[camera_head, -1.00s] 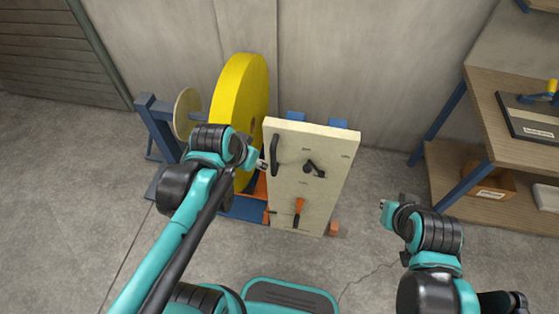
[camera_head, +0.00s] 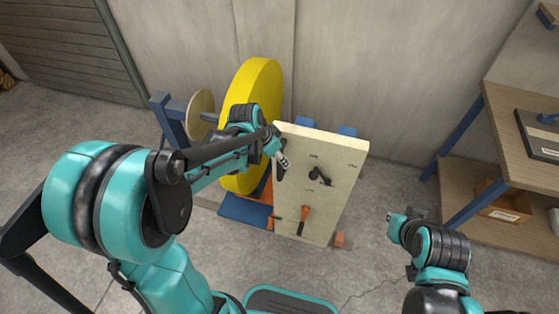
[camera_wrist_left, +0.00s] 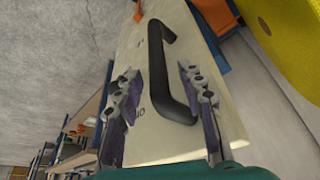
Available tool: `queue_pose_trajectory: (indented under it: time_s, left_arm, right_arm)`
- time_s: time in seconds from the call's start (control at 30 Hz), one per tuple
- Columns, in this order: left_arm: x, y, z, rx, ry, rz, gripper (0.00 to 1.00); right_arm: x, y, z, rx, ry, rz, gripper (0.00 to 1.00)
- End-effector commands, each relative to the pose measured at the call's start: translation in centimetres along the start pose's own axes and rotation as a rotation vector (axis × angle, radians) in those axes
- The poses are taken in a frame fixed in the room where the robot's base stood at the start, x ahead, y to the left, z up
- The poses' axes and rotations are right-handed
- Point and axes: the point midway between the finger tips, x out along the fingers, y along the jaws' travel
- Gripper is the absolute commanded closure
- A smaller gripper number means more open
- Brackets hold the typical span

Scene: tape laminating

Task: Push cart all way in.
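The cart has a beige upright panel (camera_head: 325,190) in front of a big yellow roll (camera_head: 240,175). The panel carries a black handle (camera_wrist_left: 157,65), a black knob (camera_head: 318,175) and an orange-and-black lever (camera_head: 304,218). My left gripper (camera_head: 283,160) is at the panel's upper left and covers much of the handle in the head view. In the left wrist view, its two fingers (camera_wrist_left: 160,100) are spread, with the handle's near end between them; contact cannot be told. My right gripper (camera_head: 390,216) is right of the panel, apart from it; its fingers are too small to judge.
A wooden workbench (camera_head: 500,130) with blue legs stands at the right, with a box (camera_head: 503,205) on its lower shelf. A grey wall (camera_head: 400,60) is behind the cart. Blue frame parts (camera_head: 245,210) sit low around the roll.

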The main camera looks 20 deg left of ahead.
Motion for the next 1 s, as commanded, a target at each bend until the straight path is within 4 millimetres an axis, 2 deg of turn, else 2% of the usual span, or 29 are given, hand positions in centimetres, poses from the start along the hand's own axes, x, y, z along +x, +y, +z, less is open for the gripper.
queue_pose_trajectory:
  time_s: [0.1,0.37,0.4,0.53,0.57,0.83,1.0]
  left_arm:
    - [0.9,0.0,0.0,0.0,0.0,0.0,0.61]
    - [1.1,0.0,0.0,0.0,0.0,-0.001,0.61]
    - [1.0,0.0,0.0,0.0,0.0,-0.001,0.63]
    - [1.0,0.0,0.0,0.0,0.0,-0.001,0.98]
    - [1.0,0.0,0.0,0.0,0.0,0.0,1.0]
    - [1.0,-0.3,0.2,-0.001,0.001,-0.002,1.0]
    - [0.5,-2.3,1.3,-0.006,-0.001,-0.008,1.0]
  right_arm:
    - [0.3,0.0,0.2,0.0,0.0,0.0,1.0]
    - [0.3,0.0,0.2,0.0,0.0,0.0,1.0]
    - [0.3,0.0,0.2,0.0,0.0,0.0,1.0]
    - [0.3,0.0,0.2,0.0,0.0,0.0,1.0]
    - [0.3,0.0,0.2,0.0,0.0,0.0,1.0]
    - [0.3,0.0,0.2,0.0,0.0,0.0,1.0]
    - [0.3,0.0,0.2,0.0,0.0,0.0,1.0]
